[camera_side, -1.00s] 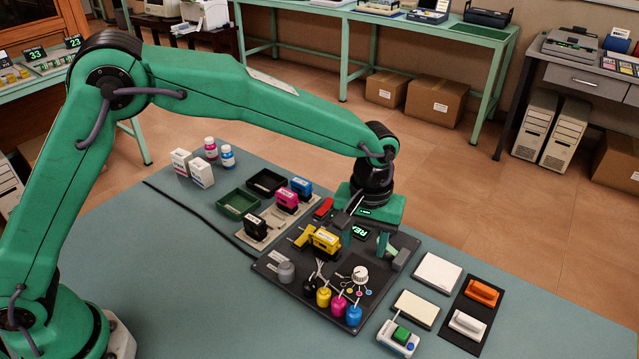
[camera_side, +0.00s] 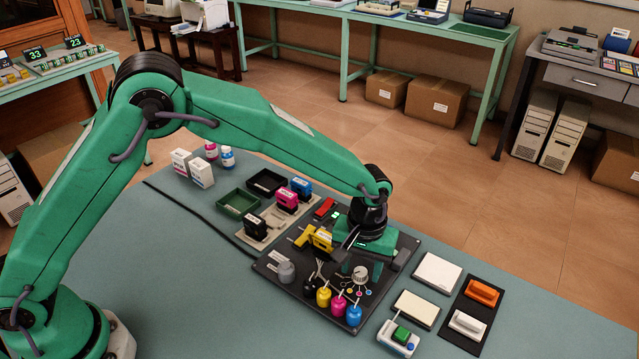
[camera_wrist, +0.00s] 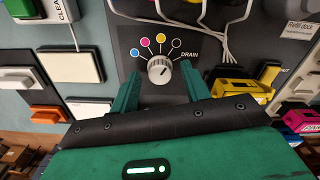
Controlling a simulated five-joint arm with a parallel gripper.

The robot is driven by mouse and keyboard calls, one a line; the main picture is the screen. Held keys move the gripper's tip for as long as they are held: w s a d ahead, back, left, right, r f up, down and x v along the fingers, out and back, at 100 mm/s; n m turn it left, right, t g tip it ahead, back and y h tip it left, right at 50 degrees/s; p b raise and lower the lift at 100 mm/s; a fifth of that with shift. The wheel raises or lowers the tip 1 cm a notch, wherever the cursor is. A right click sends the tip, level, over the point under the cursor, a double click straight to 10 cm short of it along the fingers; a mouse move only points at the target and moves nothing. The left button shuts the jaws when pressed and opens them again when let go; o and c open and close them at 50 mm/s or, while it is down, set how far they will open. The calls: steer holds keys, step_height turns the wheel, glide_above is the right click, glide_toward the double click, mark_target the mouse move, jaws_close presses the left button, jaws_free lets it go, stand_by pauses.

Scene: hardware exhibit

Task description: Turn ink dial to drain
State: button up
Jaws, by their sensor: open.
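The ink dial (camera_side: 360,274) is a pale ribbed knob on the dark panel (camera_side: 274,257), right of center. In the wrist view the dial (camera_wrist: 159,69) sits below an arc of blue, magenta, yellow and dark marks, with the word DRAIN at the right end of the arc. I cannot tell surely which mark its pointer faces. My gripper (camera_side: 363,257) is open just above and behind the dial. In the wrist view the two green fingers of my gripper (camera_wrist: 160,82) stand left and right of the dial, apart from it.
Yellow, magenta and blue ink bottles (camera_side: 338,305) with tubes stand in front of the dial. A yellow cartridge (camera_side: 321,240) is just left of my gripper. White pads (camera_side: 437,273) and a green-button box (camera_side: 399,338) lie to the right. The front table is clear.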

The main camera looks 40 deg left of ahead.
steer(key=c, duration=1)
steer(key=shift+m, duration=3)
steer(key=o, duration=1)
